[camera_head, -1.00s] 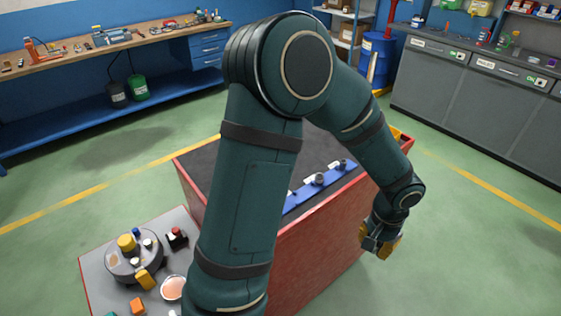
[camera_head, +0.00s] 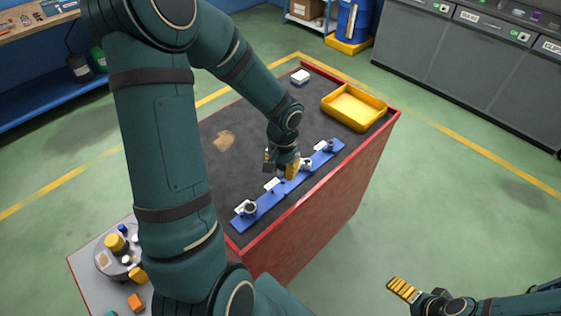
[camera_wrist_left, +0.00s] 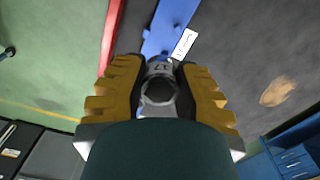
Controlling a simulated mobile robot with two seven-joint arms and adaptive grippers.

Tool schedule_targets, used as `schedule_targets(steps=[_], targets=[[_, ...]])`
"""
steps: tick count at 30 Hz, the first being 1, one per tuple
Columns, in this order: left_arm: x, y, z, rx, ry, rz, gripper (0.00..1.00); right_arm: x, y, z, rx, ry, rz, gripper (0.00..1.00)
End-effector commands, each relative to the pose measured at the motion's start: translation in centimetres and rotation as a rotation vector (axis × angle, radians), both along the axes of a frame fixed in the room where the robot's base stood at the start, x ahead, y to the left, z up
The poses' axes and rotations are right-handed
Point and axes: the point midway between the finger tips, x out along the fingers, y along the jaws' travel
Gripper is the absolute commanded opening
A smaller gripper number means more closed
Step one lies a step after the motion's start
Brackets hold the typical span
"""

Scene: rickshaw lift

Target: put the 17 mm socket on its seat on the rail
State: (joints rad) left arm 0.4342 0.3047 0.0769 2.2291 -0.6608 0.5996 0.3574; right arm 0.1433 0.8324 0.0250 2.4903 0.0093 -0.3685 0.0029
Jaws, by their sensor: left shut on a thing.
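The blue rail (camera_head: 268,201) lies on the dark top of a red cart, along its near right edge. It bears several small white labels and grey sockets, one near its left end (camera_head: 249,208) and one near its right end (camera_head: 330,145). My left gripper (camera_head: 284,170) is over the middle of the rail. In the left wrist view its yellow fingers are shut on a grey socket (camera_wrist_left: 158,90) marked 17, with the rail (camera_wrist_left: 171,25) just beyond. I cannot tell whether the socket touches the rail. My right gripper (camera_head: 403,290) is off the cart at lower right.
A side table (camera_head: 92,279) with a round grey holder is at lower left. Much of the dark cart top (camera_head: 235,119) is clear.

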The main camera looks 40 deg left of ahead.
Motion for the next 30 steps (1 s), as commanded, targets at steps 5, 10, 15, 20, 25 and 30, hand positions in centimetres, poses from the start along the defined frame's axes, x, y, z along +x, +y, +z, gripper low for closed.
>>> schedule_targets(steps=[5, 10, 15, 20, 25, 30], targets=[[-0.3, 0.4, -0.3, 0.0, 0.0, 0.005, 0.0, 0.0, 0.0, -0.1, 0.0, 0.0, 0.0, 1.0], [-0.2, 0.4, -1.2, 0.0, 0.001, 0.004, 0.0, 0.0, 0.0, -0.9, -0.001, 0.0, 0.0, 1.0], [-0.3, 0.4, -2.6, 0.001, 0.002, 0.003, 0.0, 0.0, 0.1, -2.1, -0.003, 0.001, 0.0, 1.0], [-0.3, 0.4, -4.1, 0.0, 0.002, 0.005, 0.0, 0.0, 0.1, -3.3, -0.006, 0.001, -0.002, 1.0], [-0.2, 0.4, -5.4, 0.001, 0.0, 0.004, 0.0, -0.1, 0.2, -4.7, -0.006, 0.006, 0.002, 1.0], [-0.2, 0.4, -6.0, 0.001, 0.0, 0.004, 0.0, -0.2, 0.3, -5.3, -0.006, 0.009, 0.005, 1.0]])
